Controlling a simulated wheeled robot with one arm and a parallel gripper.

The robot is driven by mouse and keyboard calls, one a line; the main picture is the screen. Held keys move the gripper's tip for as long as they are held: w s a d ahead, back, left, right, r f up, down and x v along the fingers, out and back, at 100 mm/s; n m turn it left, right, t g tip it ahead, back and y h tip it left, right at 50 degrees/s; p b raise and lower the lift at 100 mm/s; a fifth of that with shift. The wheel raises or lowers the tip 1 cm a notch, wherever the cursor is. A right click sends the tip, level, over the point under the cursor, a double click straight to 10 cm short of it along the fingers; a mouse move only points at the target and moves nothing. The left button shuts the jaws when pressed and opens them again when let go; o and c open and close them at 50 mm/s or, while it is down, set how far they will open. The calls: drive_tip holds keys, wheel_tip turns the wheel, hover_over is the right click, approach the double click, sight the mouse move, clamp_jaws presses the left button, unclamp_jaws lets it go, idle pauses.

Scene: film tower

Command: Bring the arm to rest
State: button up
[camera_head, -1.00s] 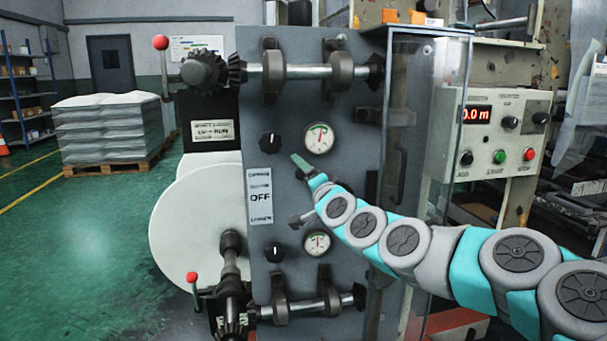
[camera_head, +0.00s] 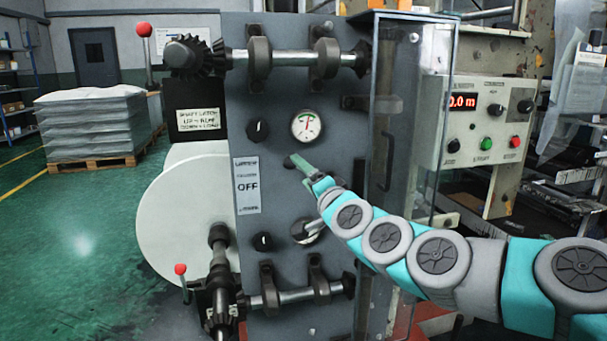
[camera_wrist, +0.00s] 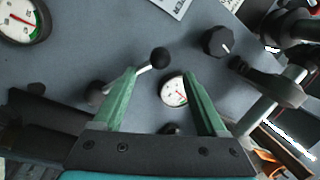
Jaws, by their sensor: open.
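In the head view my teal-and-grey arm reaches in from the right, and my gripper (camera_head: 300,164) is in front of the grey machine panel (camera_head: 270,90). In the wrist view my gripper (camera_wrist: 160,76) has its two green fingers well apart and holds nothing. A lever (camera_wrist: 148,66) with a black ball end shows beyond the fingers, between them in the picture. I cannot tell how far it is from the fingertips. The lower gauge (camera_wrist: 172,92) also shows between the fingers. In the head view a grey rod-like piece (camera_head: 312,228) partly covers that gauge.
The upper gauge (camera_head: 307,126), a black knob (camera_head: 258,130) and the OFF label (camera_head: 247,186) are on the panel. A clear guard (camera_head: 405,130) stands close to my forearm. A control box (camera_head: 487,128) is at the right.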

drive_tip(key=s+a+f+n+g, duration=0.2)
drive_tip(key=s+f+n+g, duration=0.65)
drive_tip(key=s+f, duration=0.75)
drive_tip(key=s+d+f+g+h, duration=0.2)
drive_tip(key=s+d, duration=0.4)
drive_tip(key=s, duration=0.3)
drive_tip(key=s+d+f+g+h, duration=0.3)
drive_tip(key=s+d+f+g, duration=0.2)
drive_tip(key=s, duration=0.5)
drive_tip(key=s+d+f+g+h, duration=0.3)
drive_tip(key=s+d, duration=0.4)
drive_tip(key=s, duration=0.3)
drive_tip(key=shift+s+f+m+g, duration=0.2)
drive_tip(key=shift+f+m+g, duration=0.2)
drive_tip(key=shift+f, duration=0.45)
